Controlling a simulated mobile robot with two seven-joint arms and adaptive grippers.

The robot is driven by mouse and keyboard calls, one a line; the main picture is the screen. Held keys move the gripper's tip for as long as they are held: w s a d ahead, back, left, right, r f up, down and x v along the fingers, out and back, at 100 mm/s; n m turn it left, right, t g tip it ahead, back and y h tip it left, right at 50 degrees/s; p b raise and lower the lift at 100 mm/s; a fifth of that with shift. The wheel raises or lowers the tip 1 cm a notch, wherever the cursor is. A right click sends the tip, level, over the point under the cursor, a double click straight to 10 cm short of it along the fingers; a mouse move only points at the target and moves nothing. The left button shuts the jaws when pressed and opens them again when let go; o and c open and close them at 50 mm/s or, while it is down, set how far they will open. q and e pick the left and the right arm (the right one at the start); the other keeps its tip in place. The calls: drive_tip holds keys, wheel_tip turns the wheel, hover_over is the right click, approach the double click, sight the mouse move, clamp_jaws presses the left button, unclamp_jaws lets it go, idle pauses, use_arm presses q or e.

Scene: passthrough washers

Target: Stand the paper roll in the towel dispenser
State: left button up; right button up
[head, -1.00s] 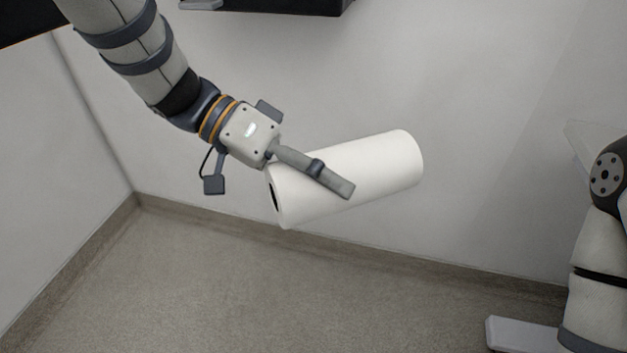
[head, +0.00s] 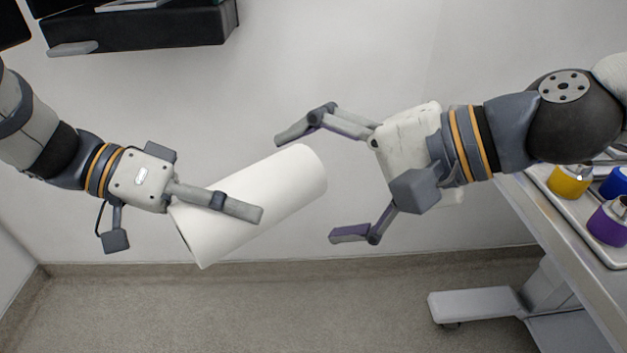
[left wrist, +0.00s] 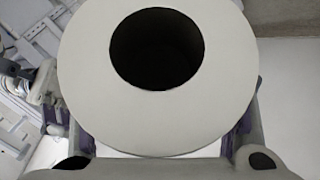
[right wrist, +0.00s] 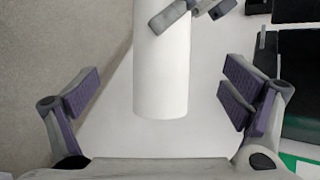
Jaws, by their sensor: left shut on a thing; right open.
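The white paper roll (head: 270,195) is held in the air, tilted, with its right end higher in the head view. My left gripper (head: 235,205) is shut on the roll near its lower left end. The left wrist view shows the roll's end face (left wrist: 85,75) with its dark core hole, between the fingers. My right gripper (head: 315,190) is open and empty, its fingers spread toward the roll's free end without touching it. In the right wrist view the roll (right wrist: 162,70) lies between and beyond the open fingers (right wrist: 160,95). I cannot make out the towel dispenser for certain.
A dark wall-mounted unit (head: 140,35) is at the upper left. A metal table (head: 545,215) at the right carries a tray with yellow (head: 570,182), blue (head: 617,183) and purple (head: 608,222) items. The floor below the roll is clear.

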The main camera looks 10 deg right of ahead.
drive_tip(key=x, duration=1.2)
drive_tip(key=shift+r, duration=0.15)
drive_tip(key=c, duration=1.6)
use_arm(q)
drive_tip(key=o, duration=1.5)
use_arm(e)
drive_tip(key=shift+c, duration=0.6)
